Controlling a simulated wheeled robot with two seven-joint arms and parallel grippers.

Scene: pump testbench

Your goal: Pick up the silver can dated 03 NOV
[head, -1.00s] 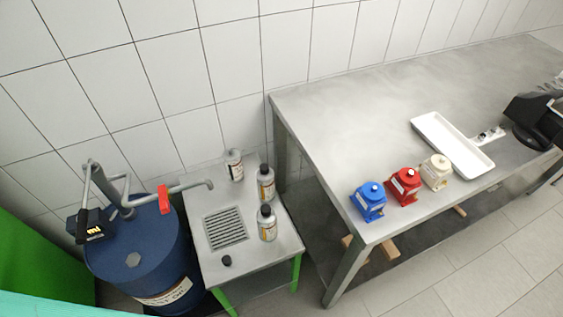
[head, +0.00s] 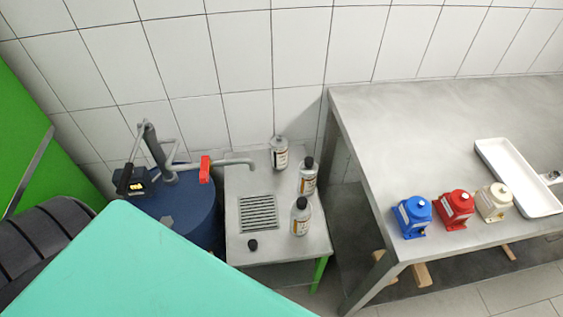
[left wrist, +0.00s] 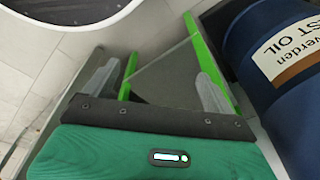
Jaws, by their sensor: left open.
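Three silver cans with printed labels stand upright on the small steel stand (head: 240,187) in the head view. The back can (head: 279,153) shows a grey top and no black cap. The middle can (head: 307,177) and the front can (head: 301,217) have black caps. The dates are too small to read, so I cannot tell which is 03 NOV. My left gripper (left wrist: 156,87) is open and empty in the left wrist view, with green stand legs beyond its fingers and no can in sight there. My right gripper is out of view.
A blue oil drum (head: 190,218) with a hand pump stands left of the stand; its spout reaches over the stand. A loose black cap (head: 252,244) lies near the grate (head: 258,212). The steel table (head: 400,120) holds blue, red and cream pumps and a white tray (head: 515,180).

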